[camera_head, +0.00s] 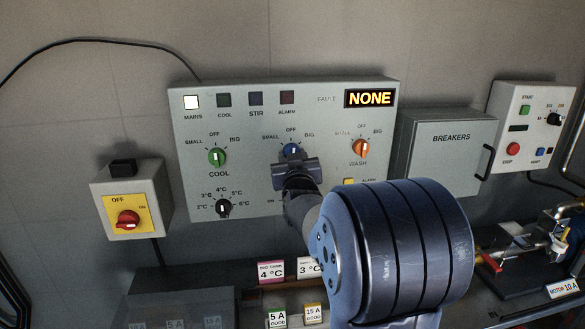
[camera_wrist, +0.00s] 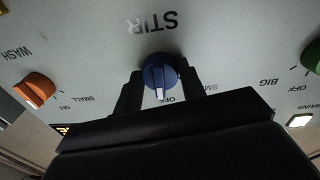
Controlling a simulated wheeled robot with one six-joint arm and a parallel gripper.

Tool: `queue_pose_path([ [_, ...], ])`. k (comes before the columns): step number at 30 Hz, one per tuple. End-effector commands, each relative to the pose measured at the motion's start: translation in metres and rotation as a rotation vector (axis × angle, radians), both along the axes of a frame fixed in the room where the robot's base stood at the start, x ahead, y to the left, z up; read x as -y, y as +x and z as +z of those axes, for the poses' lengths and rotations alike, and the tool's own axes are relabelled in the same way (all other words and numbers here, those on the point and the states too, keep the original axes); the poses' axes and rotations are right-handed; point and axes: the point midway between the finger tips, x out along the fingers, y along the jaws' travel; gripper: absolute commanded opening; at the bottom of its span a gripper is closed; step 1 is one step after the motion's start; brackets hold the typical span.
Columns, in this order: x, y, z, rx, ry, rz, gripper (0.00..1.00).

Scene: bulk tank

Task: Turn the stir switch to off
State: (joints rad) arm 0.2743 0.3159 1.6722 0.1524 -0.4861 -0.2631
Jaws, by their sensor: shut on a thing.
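The stir switch (camera_head: 291,149) is a blue knob in the middle of the grey control panel (camera_head: 340,200), below its OFF label and between SMALL and BIG. My gripper (camera_head: 292,162) is shut on it, with the arm reaching up from the lower right. In the wrist view, upside down, the blue stir switch (camera_wrist: 157,72) sits between the two dark fingers of my gripper (camera_wrist: 160,85). Its white mark points towards OFF. The STIR label is clear of the fingers; part of the SMALL label is hidden. The STIR lamp (camera_head: 255,99) is dark.
The green COOL knob (camera_head: 216,157) is to the left and the orange WASH knob (camera_head: 361,147) to the right. A black temperature knob (camera_head: 223,208) is lower left. A red main switch (camera_head: 128,220) and the breakers box (camera_head: 451,145) flank the panel.

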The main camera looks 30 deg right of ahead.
Motion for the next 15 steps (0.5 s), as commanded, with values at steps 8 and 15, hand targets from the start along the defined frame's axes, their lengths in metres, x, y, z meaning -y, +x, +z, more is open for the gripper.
queue_pose_path([
  [8,0.0006,-0.0002,-0.0012,-0.025,-0.082,-0.001,0.15],
  [15,0.0006,-0.0002,-0.0002,-0.03,-0.099,0.0,0.15],
])
